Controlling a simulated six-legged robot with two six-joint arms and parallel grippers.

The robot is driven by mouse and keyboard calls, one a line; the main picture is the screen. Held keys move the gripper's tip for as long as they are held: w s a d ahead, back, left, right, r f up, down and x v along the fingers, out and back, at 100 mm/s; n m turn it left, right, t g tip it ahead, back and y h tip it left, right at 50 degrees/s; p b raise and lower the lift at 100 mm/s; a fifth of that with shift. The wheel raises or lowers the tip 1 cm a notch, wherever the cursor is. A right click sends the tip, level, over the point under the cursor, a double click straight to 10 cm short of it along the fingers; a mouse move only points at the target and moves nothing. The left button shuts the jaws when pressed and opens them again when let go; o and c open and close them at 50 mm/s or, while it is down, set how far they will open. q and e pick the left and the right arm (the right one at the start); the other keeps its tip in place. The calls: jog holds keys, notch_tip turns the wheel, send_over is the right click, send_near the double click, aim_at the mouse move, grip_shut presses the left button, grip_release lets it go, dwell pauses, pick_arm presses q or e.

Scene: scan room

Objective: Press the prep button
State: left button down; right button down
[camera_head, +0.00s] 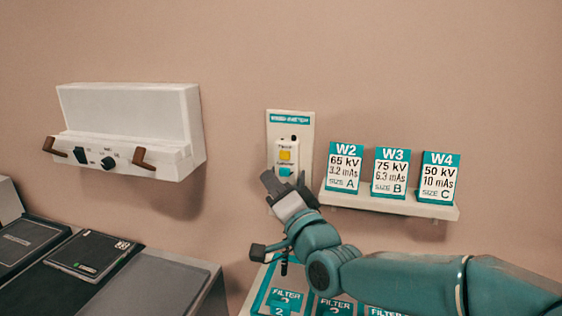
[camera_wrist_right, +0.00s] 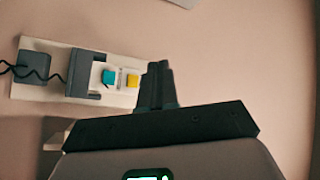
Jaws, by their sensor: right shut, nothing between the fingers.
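The wall control panel (camera_head: 305,128) is a pale upright plate with a yellow button (camera_head: 285,155) above a teal button (camera_head: 285,171). Small labels sit by the buttons, too small to read surely, so I cannot tell which is the prep button. My right gripper (camera_head: 284,188) is shut and empty, in front of the panel's lower part, just below the teal button in the picture. In the right wrist view the shut fingers (camera_wrist_right: 157,75) appear beside the yellow button (camera_wrist_right: 132,80), with the teal button (camera_wrist_right: 109,77) farther left. Contact cannot be told. My left gripper is out of view.
A shelf (camera_head: 350,198) with cards W2, W3 and W4 is right of the panel. A white wall unit (camera_head: 130,112) with brown handles is left. Filter cards (camera_head: 275,300) lie below my arm.

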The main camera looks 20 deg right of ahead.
aim_at(285, 155)
jog(key=w+d+p, duration=0.3)
jog(key=w+d, duration=0.2)
jog(key=w, duration=0.2)
jog(key=shift+w+f+p, duration=0.2)
jog(key=shift+w+p, duration=0.05)
jog(key=shift+p, duration=0.1)
jog(key=shift+w, duration=0.2)
dwell(2.1)
jog(key=shift+w+d, duration=0.15)
jog(key=shift+w, duration=0.1)
